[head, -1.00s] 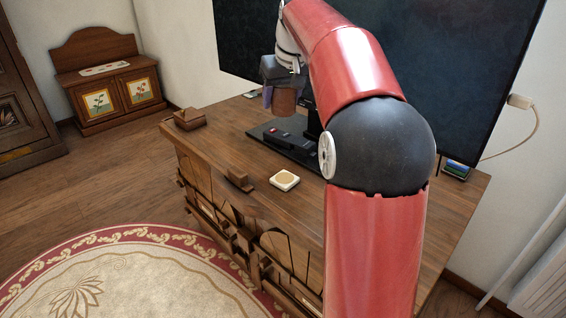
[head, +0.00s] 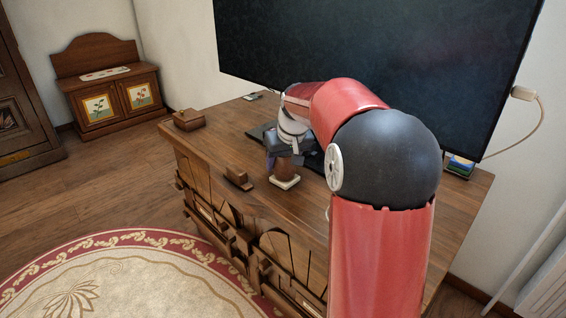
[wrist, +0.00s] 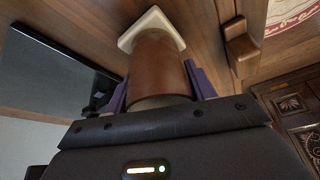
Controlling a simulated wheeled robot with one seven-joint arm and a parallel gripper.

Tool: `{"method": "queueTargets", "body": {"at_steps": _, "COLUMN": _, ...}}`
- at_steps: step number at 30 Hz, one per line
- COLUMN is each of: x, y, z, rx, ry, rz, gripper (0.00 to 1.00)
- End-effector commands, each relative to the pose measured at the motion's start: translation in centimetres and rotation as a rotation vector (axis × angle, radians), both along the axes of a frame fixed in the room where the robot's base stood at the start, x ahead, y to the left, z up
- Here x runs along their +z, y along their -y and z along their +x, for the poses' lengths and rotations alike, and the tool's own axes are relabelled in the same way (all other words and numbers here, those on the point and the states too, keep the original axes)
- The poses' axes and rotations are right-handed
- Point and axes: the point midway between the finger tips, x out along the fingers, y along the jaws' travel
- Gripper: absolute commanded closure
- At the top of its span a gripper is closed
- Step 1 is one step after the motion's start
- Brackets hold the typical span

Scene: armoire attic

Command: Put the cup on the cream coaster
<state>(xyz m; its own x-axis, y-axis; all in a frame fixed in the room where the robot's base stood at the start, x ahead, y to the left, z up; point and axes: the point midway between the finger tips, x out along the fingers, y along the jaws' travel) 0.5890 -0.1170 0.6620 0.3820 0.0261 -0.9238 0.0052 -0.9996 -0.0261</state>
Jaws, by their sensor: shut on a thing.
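The brown cup (head: 284,171) is held upright in my gripper (head: 284,160), directly over the cream coaster (head: 284,183). In the wrist view the cup (wrist: 157,68) sits between the purple fingers of my gripper (wrist: 160,84), which are shut on it. The coaster (wrist: 151,22) shows past the cup's far end, with its corners sticking out around it. The cup hides the coaster's middle. I cannot tell whether the cup's bottom touches the coaster or is slightly above it.
A small wooden object (head: 239,178) stands left of the coaster near the cabinet's front edge. A wooden box (head: 189,119) is at the far left corner. A large dark screen (head: 370,70) stands behind, its base partly hidden by my arm.

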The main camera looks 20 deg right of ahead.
Motion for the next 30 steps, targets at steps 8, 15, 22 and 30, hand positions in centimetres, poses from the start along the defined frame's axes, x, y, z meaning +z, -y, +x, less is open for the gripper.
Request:
{"method": "queueTargets", "body": {"at_steps": 8, "x": -0.3, "y": 0.0, "z": 0.0, "rx": 0.0, "ry": 0.002, "rz": -0.001, "gripper": 0.73}}
{"method": "queueTargets", "body": {"at_steps": 15, "x": -0.7, "y": 0.0, "z": 0.0, "rx": 0.0, "ry": 0.001, "rz": 0.0, "gripper": 0.38}}
{"method": "queueTargets", "body": {"at_steps": 22, "x": -0.7, "y": 0.0, "z": 0.0, "rx": 0.0, "ry": 0.001, "rz": 0.0, "gripper": 0.24}}
{"method": "queueTargets", "body": {"at_steps": 30, "x": 0.2, "y": 0.0, "z": -0.1, "rx": 0.0, "ry": 0.003, "rz": -0.001, "gripper": 0.24}}
